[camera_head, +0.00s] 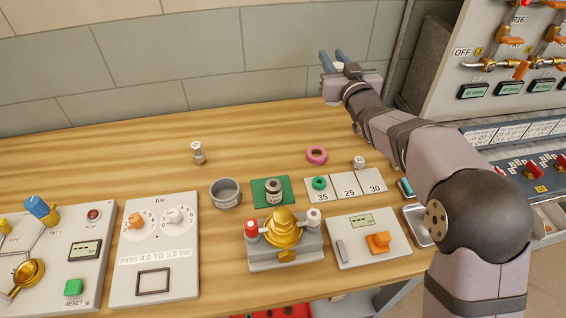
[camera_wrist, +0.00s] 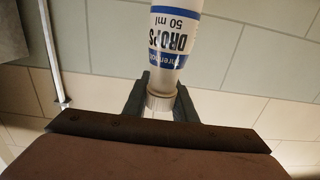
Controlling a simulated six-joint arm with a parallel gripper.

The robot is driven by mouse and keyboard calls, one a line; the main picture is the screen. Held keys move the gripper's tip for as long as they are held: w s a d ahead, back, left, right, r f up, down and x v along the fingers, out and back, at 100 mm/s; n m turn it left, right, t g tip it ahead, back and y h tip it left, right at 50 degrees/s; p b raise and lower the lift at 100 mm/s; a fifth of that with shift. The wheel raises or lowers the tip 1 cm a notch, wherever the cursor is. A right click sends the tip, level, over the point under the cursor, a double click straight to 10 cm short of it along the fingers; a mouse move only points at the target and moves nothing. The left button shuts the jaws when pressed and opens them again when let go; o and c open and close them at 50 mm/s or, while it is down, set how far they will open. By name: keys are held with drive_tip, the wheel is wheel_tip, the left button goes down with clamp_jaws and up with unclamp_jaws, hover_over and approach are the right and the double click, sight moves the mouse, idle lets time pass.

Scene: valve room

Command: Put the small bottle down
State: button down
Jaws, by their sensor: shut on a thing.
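The small bottle (camera_wrist: 174,45) shows in the wrist view. It is white with a blue band and a label reading "DROPS 50 ml", and the text appears upside down there. My gripper (camera_wrist: 161,98) is shut on its narrow pale end, one dark finger on each side. The bottle's far end is cut off by the picture's top edge. In the head view my gripper (camera_head: 336,61) is raised at the back, in front of the tiled wall. The bottle cannot be made out there.
Below, the wooden bench (camera_head: 110,150) has clear room at the back and left. Control panels line the front.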

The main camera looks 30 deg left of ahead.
drive_tip(key=s+a+f+n+g+y, duration=0.25)
drive_tip(key=s+a+n+g, duration=0.2)
drive_tip(key=s+g, duration=0.35)
drive_tip(key=s+a+f+n+g+y, duration=0.1)
drive_tip(key=s+a+n+g+y, duration=0.2)
drive_tip(key=s+n+g, duration=0.5)
wheel_tip(320, 180, down, 10)
drive_tip(key=s+m+t+p, duration=0.1)
drive_tip(key=m+t, duration=0.1)
drive_tip(key=shift+s+d+m, duration=0.2)
drive_tip(key=shift+s+m, duration=0.05)
drive_tip(key=shift+m, duration=0.1)
drive_tip(key=shift+f+h, duration=0.1)
drive_tip(key=shift+h, duration=0.15)
drive_tip(key=shift+f, duration=0.15)
drive_tip(key=c, duration=1.5)
unclamp_jaws()
drive_tip(key=shift+o, duration=0.2)
